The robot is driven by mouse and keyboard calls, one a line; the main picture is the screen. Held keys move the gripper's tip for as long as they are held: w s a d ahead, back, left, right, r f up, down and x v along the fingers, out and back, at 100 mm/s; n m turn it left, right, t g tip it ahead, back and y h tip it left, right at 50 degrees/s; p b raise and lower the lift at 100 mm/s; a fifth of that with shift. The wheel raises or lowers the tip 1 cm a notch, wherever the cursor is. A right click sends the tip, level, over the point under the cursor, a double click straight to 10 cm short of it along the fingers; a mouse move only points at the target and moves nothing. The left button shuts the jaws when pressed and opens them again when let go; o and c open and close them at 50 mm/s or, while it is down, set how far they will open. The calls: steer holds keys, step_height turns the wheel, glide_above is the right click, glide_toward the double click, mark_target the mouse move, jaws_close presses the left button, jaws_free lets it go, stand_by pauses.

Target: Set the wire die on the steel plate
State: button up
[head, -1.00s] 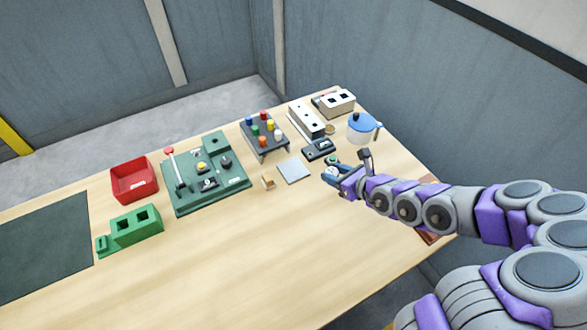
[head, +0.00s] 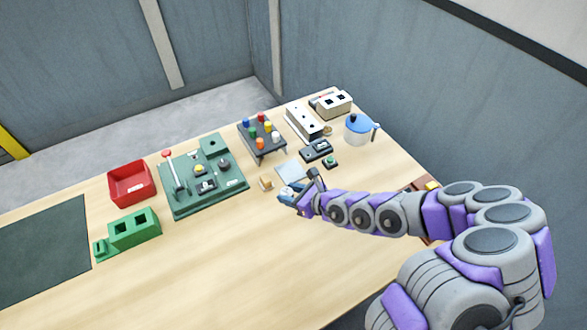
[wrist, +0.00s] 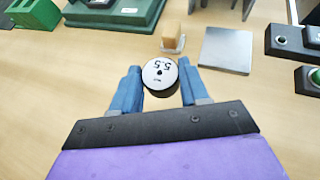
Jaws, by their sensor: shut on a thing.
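The wire die is a round disc (wrist: 160,77) with a white face marked 5.5 and a dark rim. My gripper (wrist: 160,84) is shut on it, with a blue finger on each side in the wrist view. In the head view my gripper (head: 287,193) is just in front of the steel plate, and the die is hard to make out there. The steel plate (wrist: 227,49) is a flat grey square, bare, ahead and right of the die in the wrist view. It also shows in the head view (head: 291,170), partly behind my gripper.
A small wooden block (head: 266,183) stands left of the plate. A black switch box (head: 319,151) and a small green-button box (head: 330,162) are to its right. A peg rack (head: 262,140) stands behind. A green fixture board (head: 204,183) is at left. The front table area is clear.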

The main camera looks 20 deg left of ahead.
steer(key=w, duration=0.1)
steer(key=w+a+p, duration=0.1)
steer(key=w, duration=0.1)
steer(key=p, duration=0.1)
glide_above(295, 173)
steer(key=s, duration=0.1)
steer(key=shift+s+f, duration=0.1)
steer(key=shift+f, duration=0.5)
steer(key=shift+w+a, duration=0.15)
steer(key=shift+w, duration=0.3)
step_height(295, 173, down, 4)
steer(key=shift+w+r+b, duration=0.15)
steer(key=shift+r+b, duration=0.05)
steer(key=shift+b, duration=0.15)
steer(key=o, duration=1.2)
steer(key=shift+o, duration=0.2)
steer(key=shift+r, duration=0.1)
steer(key=p+v, duration=0.1)
steer(key=v, duration=1.1)
steer(key=shift+p, duration=0.35)
